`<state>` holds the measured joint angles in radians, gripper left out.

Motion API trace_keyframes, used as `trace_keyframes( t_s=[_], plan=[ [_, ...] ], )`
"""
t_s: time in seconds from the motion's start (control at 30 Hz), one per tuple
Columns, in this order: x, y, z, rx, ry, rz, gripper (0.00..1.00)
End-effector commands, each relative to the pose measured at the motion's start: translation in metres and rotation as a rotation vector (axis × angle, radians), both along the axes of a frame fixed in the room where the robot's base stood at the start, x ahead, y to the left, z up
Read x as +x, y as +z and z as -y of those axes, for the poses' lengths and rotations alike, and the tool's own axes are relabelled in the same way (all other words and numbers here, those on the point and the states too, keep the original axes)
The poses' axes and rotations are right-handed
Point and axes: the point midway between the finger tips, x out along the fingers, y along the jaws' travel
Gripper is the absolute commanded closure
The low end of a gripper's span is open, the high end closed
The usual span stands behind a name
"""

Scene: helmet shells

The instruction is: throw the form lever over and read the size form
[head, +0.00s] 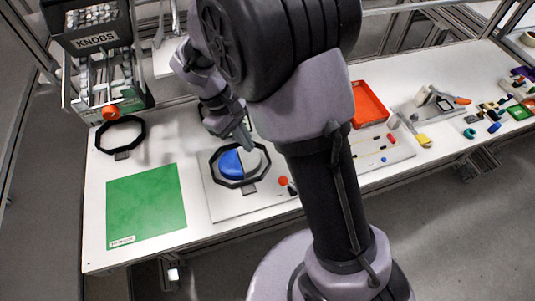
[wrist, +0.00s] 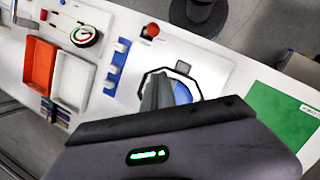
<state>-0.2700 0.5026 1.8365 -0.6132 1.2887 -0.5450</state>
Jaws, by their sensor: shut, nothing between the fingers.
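The size form (head: 229,163) is a round piece, blue on its left half and pale grey on its right, inside a black octagonal ring on a white board. In the wrist view its blue part (wrist: 182,92) shows beside my fingers, which hide much of the rest. A red ball knob (head: 283,181), which looks like the form lever's end, sits right of the ring; it also shows in the wrist view (wrist: 152,30). My gripper (head: 248,143) is shut and empty over the ring's far side, apart from the red knob. I cannot tell whether it touches the form.
A green mat (head: 146,205) and another black octagonal ring (head: 120,133) lie at the left. A KNOBS box (head: 97,40) stands behind them, near an orange knob (head: 110,112). A red tray (head: 369,104) and small parts are to the right. My arm hides the middle.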

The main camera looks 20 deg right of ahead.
Motion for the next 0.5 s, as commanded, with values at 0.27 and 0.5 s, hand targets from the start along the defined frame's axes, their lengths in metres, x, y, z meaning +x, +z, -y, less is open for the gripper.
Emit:
trace_keyframes(
  t_s=[0.27, 0.5],
  plan=[
    [-0.002, -0.009, 0.003, 0.000, -0.003, 0.000, 1.00],
    [-0.012, -0.057, 0.017, 0.000, -0.005, 0.000, 1.00]
  ],
)
